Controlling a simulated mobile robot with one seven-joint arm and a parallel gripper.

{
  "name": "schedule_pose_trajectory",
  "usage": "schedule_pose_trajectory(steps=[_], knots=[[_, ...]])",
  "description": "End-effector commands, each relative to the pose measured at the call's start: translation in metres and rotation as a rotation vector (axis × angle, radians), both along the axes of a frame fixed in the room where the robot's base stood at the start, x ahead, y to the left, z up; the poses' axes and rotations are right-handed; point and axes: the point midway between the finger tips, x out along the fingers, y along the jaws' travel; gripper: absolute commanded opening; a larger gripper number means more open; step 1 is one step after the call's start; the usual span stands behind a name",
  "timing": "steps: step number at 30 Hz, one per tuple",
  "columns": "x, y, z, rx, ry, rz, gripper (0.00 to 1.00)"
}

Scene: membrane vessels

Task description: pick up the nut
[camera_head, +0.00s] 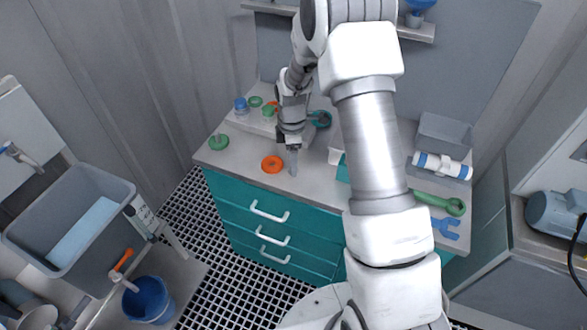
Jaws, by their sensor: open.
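An orange ring-shaped piece (272,164), which looks like a nut, lies flat on the grey worktop (240,160) near its front edge. A green round piece (219,141) lies to its left and could also be a nut; I cannot tell for sure. My gripper (292,165) points down just right of the orange piece, apart from it in the picture. It is open, and I see nothing between its fingers. Its fingertips are small in this view, so their height above the worktop is unclear.
Behind my gripper stand small blue (241,105) and green parts on a raised tray. A green wrench (440,203), a blue wrench (445,228), a white cylinder (442,165) and a grey bin (445,137) are at the right. My arm hides the worktop's middle right.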

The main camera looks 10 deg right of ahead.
Motion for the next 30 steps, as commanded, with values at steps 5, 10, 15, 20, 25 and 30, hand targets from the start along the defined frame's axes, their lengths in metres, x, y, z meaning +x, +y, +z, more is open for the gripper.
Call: schedule_pose_trajectory(steps=[5, 10, 15, 20, 25, 30], knots=[[0.0, 0.0, -0.021, 0.0, 0.0, 0.0, 0.72], [0.0, 0.0, -0.023, 0.0, -0.001, 0.0, 0.72], [0.0, 0.0, -0.023, 0.0, -0.001, 0.0, 0.6], [0.0, 0.0, -0.023, 0.0, -0.001, 0.0, 0.31], [0.0, 0.0, -0.023, 0.0, -0.001, 0.0, 0.01], [0.0, 0.0, -0.023, 0.0, -0.001, 0.0, 0.0]])
